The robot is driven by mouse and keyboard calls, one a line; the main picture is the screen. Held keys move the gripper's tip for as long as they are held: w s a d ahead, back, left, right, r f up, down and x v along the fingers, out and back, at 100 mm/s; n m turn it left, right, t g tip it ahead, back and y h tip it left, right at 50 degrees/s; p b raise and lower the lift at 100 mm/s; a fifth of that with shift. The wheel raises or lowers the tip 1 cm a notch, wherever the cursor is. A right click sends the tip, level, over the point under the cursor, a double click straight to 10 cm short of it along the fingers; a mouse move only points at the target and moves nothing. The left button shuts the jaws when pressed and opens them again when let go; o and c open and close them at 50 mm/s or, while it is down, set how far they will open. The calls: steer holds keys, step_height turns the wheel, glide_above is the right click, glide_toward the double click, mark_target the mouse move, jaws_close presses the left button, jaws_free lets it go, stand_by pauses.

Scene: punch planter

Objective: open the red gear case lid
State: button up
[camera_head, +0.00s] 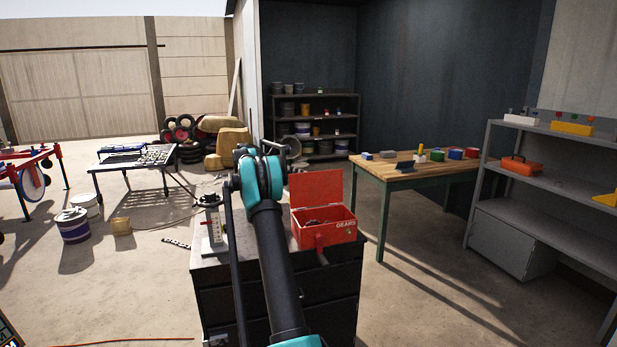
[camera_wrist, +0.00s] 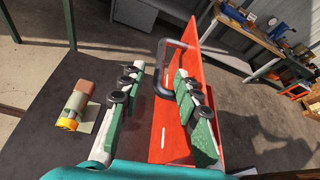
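The red gear case (camera_head: 340,233), marked GEARS, stands on a dark cabinet. Its red lid (camera_head: 316,188) stands raised at the back, and dark parts show inside the case. In the wrist view, a large red panel (camera_wrist: 215,75) of the case and a black U-shaped handle (camera_wrist: 160,72) are close to my gripper (camera_wrist: 160,73). The green fingers with black pads are spread apart. The handle shows between them, nearer the right finger; I cannot tell whether they touch.
The dark cabinet (camera_head: 285,295) also bears a white upright device (camera_head: 214,232) left of the case. A wooden table (camera_head: 430,168) with small coloured objects stands to the right, beside a grey shelf (camera_head: 555,213). The floor between cabinet and table is clear.

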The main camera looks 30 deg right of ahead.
steer(key=v, duration=0.5)
steer(key=shift+w+a+r, duration=0.15)
steer(key=shift+a+r, duration=0.05)
steer(key=shift+a, duration=0.15)
